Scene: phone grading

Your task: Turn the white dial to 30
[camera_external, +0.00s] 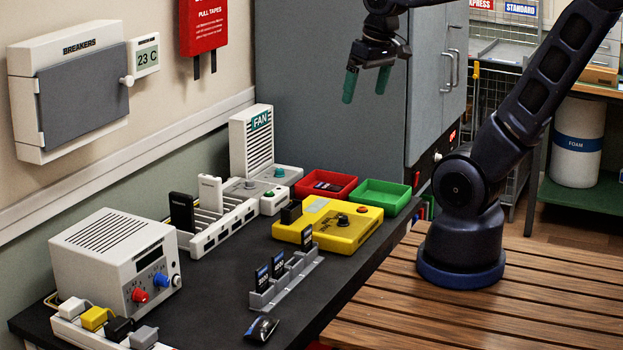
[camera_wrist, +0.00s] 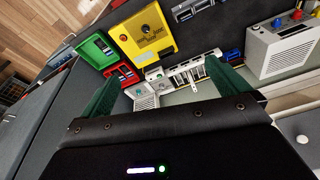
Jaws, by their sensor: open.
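No scale reads clearly on either. My gripper (camera_external: 366,84) hangs high in front of the grey cabinet, its green fingers apart and empty. In the wrist view, my gripper (camera_wrist: 158,72) is open above the bench, touching nothing.
The dark bench (camera_external: 225,305) holds a yellow device (camera_external: 345,238), a red tray (camera_external: 345,193), a green tray (camera_external: 372,205), a white rack (camera_external: 225,230) and a fan unit (camera_external: 250,150). The grey cabinet (camera_external: 310,90) stands behind my gripper.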

